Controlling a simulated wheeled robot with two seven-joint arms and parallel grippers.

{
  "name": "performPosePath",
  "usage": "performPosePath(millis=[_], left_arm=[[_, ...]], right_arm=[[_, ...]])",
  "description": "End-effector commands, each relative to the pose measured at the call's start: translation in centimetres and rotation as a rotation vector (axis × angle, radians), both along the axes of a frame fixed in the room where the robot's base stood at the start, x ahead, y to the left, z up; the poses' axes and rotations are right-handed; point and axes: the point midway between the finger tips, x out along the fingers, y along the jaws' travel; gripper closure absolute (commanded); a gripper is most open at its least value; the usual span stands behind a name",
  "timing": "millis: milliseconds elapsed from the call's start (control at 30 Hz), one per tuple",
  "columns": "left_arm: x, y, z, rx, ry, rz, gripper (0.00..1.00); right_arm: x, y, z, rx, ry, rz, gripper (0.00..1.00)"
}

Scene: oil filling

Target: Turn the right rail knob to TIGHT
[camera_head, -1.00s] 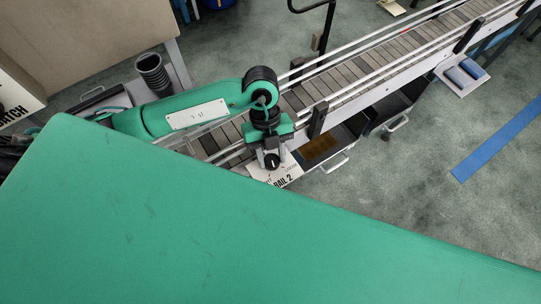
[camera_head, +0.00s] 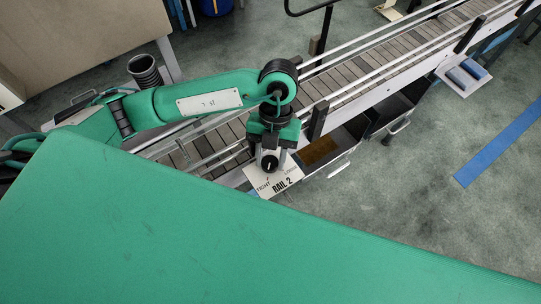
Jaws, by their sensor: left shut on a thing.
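The rail knob (camera_head: 269,163) is a small black round knob with a white pointer line, above a white plate (camera_head: 286,184) marked "RAIL 2" and "TIGHT". A second word on the plate is too small to read. My left gripper (camera_head: 270,158) comes down over the knob, with one finger on each side, shut on it. The pointer line is hard to read at this size. My right gripper is not in view.
A conveyor (camera_head: 345,85) with metal rails runs from lower left to upper right. Open drawers (camera_head: 345,143) sit below it. My green body covers the lower part of the view. A blue floor strip (camera_head: 498,143) lies on clear floor at right.

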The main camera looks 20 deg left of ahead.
Motion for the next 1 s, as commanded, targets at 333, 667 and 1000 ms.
performPosePath(millis=[333, 667, 1000], left_arm=[[0.0, 0.0, 0.0, -0.001, 0.0, -0.003, 0.6], [0.0, 0.0, 0.0, -0.001, 0.0, -0.002, 0.41], [1.4, 0.1, 2.8, -0.002, -0.006, -0.002, 0.41]], right_arm=[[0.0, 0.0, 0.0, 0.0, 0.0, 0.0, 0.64], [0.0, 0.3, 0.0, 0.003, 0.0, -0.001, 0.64], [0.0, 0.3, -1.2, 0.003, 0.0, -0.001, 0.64]])
